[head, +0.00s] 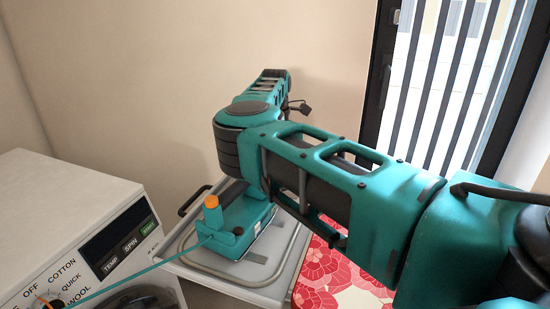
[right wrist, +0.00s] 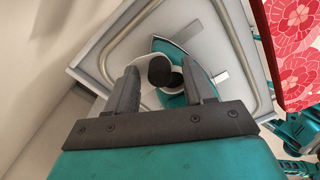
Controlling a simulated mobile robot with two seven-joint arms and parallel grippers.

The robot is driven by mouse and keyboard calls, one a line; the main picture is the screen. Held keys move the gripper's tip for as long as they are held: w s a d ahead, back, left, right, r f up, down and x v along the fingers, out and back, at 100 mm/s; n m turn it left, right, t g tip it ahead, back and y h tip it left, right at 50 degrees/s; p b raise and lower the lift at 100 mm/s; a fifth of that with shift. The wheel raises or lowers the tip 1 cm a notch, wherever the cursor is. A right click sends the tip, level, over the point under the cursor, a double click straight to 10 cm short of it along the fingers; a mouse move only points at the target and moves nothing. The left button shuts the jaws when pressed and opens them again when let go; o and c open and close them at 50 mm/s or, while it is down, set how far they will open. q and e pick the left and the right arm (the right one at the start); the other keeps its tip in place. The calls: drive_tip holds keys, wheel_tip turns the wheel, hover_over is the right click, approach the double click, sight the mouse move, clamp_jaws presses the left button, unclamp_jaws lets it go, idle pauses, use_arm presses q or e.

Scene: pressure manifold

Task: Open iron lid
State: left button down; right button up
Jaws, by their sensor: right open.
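The iron (right wrist: 165,48) shows in the right wrist view as a teal and pale grey shape with round black parts. It is on a light grey board (right wrist: 232,28), partly hidden behind the fingers. My right gripper (right wrist: 160,82) is open over the board, and the iron shows in the gap between its fingers. I see nothing held. In the head view a teal block with an orange cap shows over the board (head: 281,291). I cannot tell whether this block is the iron or part of my arm. My left gripper is not in view. The lid cannot be made out.
A white washing machine (head: 60,210) stands on the left, with a thin teal line crossing its front. A red floral surface (head: 335,285) lies right of the board. A bent metal tube (right wrist: 107,50) runs along the board's edge. A window is at the back right.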

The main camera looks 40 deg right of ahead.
drive_tip(key=shift+r, duration=0.1)
wheel_tip(320, 180, up, 13)
drive_tip(key=p, duration=0.1)
drive_tip(key=shift+p, duration=0.35)
idle(0.4)
